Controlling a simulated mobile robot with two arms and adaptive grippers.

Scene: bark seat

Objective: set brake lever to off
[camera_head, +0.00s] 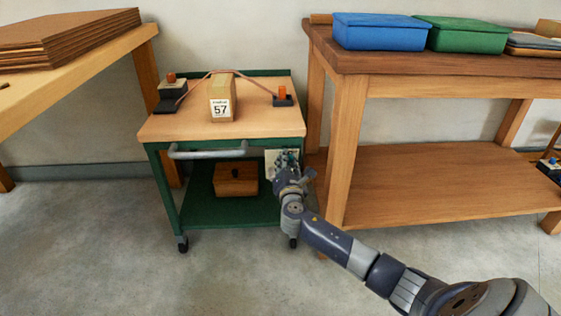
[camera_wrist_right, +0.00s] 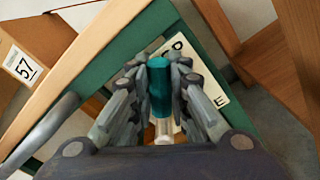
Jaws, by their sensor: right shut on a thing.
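The brake lever (camera_wrist_right: 159,88) has a teal grip and a pale lower end in the right wrist view. My right gripper (camera_wrist_right: 160,75) is shut on its grip, with a finger on each side. Behind it is a white plate (camera_wrist_right: 212,100) with dark letters, partly covered by the fingers. In the head view the plate (camera_head: 272,158) is on the front right of the green cart (camera_head: 160,185), and my right gripper (camera_head: 287,162) is in front of it, hiding most of the lever. The lever's setting cannot be read. My left gripper is not in view.
On the cart top are a box marked 57 (camera_head: 222,100) and two small devices, one with a red knob (camera_head: 171,80), one with an orange knob (camera_head: 282,95). A wooden box (camera_head: 236,180) sits on the lower shelf. A workbench (camera_head: 345,150) stands close at the right.

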